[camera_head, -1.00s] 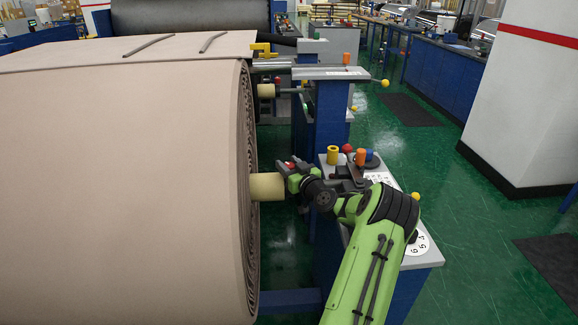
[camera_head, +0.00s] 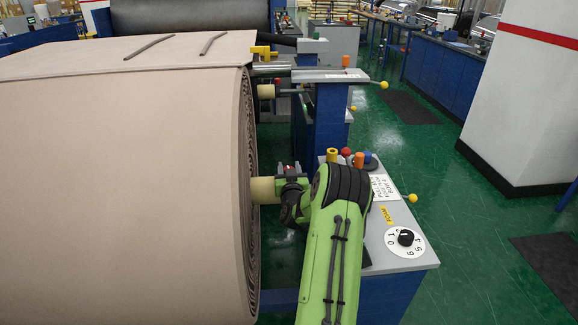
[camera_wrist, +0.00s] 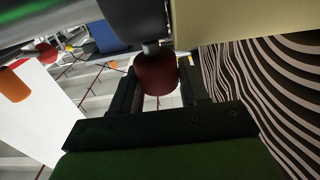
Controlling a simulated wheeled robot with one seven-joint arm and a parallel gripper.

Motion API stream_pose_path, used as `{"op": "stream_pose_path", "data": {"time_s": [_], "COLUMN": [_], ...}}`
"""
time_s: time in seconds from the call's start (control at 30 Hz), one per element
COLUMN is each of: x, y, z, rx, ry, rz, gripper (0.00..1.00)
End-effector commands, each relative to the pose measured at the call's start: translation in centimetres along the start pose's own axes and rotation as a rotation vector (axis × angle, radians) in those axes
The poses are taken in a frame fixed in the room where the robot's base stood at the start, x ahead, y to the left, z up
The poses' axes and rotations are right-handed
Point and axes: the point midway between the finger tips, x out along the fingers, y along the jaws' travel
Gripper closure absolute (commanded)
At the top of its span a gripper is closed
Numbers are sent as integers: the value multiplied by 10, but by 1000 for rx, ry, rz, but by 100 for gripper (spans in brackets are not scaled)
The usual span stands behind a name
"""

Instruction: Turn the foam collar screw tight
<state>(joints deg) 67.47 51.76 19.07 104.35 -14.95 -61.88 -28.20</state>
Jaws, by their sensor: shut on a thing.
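The large beige foam roll (camera_head: 130,190) fills the left of the head view, with a pale yellow collar or core end (camera_head: 263,190) sticking out of its right face. In the wrist view, a dark red screw knob (camera_wrist: 157,74) sits between the two dark fingers of my gripper (camera_wrist: 160,88), which is shut on it. The knob's short metal stem (camera_wrist: 151,48) runs up beside a pale yellow surface.
A grey-topped blue stand (camera_head: 405,240) right of my arm carries a numbered dial (camera_head: 405,239), a yellow lever ball (camera_head: 412,198) and coloured buttons. A second stand (camera_head: 330,110) is behind it. A white pillar (camera_head: 520,90) stands at right, with open green floor (camera_head: 470,250) before it.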

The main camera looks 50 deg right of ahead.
Motion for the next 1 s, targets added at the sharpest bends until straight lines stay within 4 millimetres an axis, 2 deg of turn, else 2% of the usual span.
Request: {"op": "stream_pose_path", "data": {"time_s": [0.17,0.2,0.3,0.57,0.67,0.77,1.0], "x": [0,0,0,0,-8,-27,-86], "y": [0,0,0,0,0,0,1], "z": [1,1,1,1,2,2,8], "rx": [-2,-2,-2,-1,-3,-4,-2], "ry": [-1,-1,0,0,-1,-2,1], "rz": [0,0,-1,-1,-3,-1,1], "gripper": [86,50,36,36,36,36,36]}}
